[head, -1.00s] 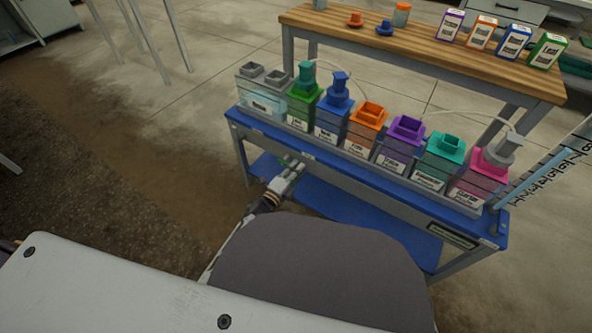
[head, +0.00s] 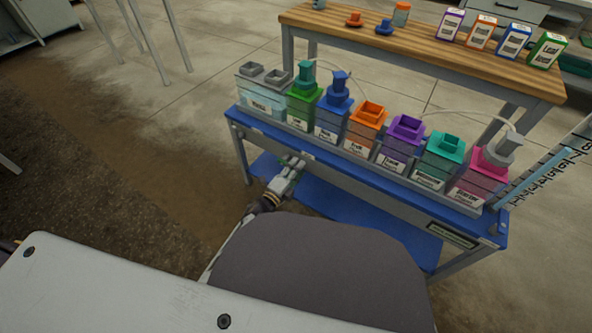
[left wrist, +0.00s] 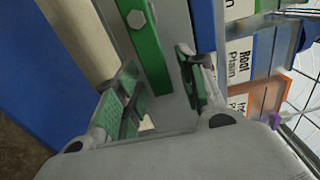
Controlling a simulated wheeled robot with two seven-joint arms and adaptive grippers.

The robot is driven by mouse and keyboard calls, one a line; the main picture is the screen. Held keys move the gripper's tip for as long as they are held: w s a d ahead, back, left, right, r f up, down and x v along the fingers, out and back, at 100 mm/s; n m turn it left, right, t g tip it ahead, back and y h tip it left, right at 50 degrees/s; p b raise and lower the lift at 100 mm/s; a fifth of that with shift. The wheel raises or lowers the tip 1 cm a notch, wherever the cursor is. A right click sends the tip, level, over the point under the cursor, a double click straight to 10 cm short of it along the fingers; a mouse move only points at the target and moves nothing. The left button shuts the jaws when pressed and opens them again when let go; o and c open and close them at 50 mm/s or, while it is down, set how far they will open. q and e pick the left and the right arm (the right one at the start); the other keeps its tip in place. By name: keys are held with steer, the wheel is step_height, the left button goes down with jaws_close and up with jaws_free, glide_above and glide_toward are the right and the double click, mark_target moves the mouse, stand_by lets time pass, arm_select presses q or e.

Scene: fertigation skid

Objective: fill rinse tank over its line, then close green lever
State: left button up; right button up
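The rinse tank (head: 258,107) is the clear box with grey tops at the left end of the skid. Pale blue liquid shows in it; its line is too small to make out. My left gripper (head: 296,160) is at the skid's front rail, below the green and blue containers. The left wrist view shows its two green-padded fingers (left wrist: 163,95) apart, with the green lever (left wrist: 150,45) and its bolt head just ahead. The lever's lower end lies between the fingertips in the picture; contact is unclear. My right gripper is out of view.
Green (head: 303,105), blue (head: 332,118), orange (head: 364,130), purple (head: 399,144), teal (head: 438,162) and pink (head: 480,179) containers fill the skid (head: 360,181). A wooden bench (head: 420,43) with cartons stands behind.

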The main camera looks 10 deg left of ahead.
arm_select(q)
steer(key=shift+s, duration=0.1)
steer(key=v, duration=1.1)
steer(key=shift+s+a, duration=0.15)
steer(key=shift+s, duration=0.25)
stand_by(2.6)
